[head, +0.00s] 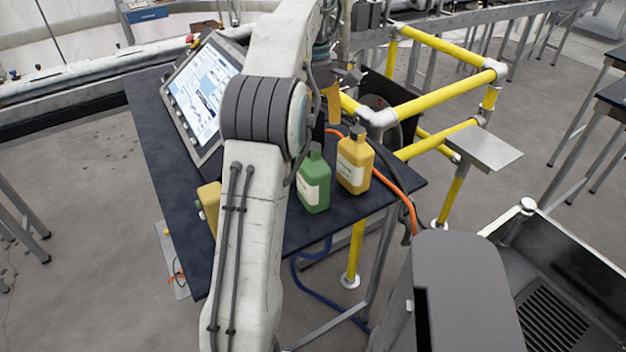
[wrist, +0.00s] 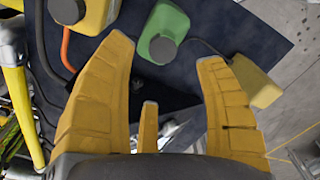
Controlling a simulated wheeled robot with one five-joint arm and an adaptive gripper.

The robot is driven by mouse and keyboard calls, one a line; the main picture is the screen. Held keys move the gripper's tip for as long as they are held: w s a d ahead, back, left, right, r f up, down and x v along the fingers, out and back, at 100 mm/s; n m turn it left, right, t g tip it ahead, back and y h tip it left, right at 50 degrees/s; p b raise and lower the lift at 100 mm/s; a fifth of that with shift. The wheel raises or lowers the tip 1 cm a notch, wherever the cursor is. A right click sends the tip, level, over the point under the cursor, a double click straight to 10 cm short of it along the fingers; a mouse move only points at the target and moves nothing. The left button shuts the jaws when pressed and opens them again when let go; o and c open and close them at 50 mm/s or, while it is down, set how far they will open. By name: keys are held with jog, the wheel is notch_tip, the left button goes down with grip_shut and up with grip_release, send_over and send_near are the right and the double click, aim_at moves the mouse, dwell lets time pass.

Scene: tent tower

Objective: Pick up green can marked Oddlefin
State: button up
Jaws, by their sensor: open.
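A green can (head: 313,182) with a pale label and grey cap stands upright on the dark table (head: 165,165), right of my arm in the head view. The lettering on its label is too small to read. In the wrist view the green can (wrist: 164,32) shows from above, with its grey cap (wrist: 162,49) beyond and between my fingertips. My gripper (wrist: 168,60) is open, its yellow fingers apart with nothing between them. In the head view my arm hides most of the gripper; one yellow finger (head: 333,104) shows above the cans.
A yellow can (head: 354,165) stands close right of the green one. Another yellow can (head: 208,203) is partly hidden behind my arm at left. A tilted screen (head: 207,92) stands at the back left. An orange hose (head: 381,180) and yellow rails (head: 445,95) lie at right.

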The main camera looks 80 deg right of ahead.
aim_at(313, 146)
jog(key=shift+s+a+f+b, duration=0.15)
jog(key=shift+f+b, duration=0.4)
jog(key=shift+f, duration=1.15)
jog(key=shift+w+a+f+b, duration=0.1)
jog(key=shift+f+b, duration=0.45)
jog(key=shift+f, duration=1.15)
jog(key=shift+c, duration=0.4)
grip_shut()
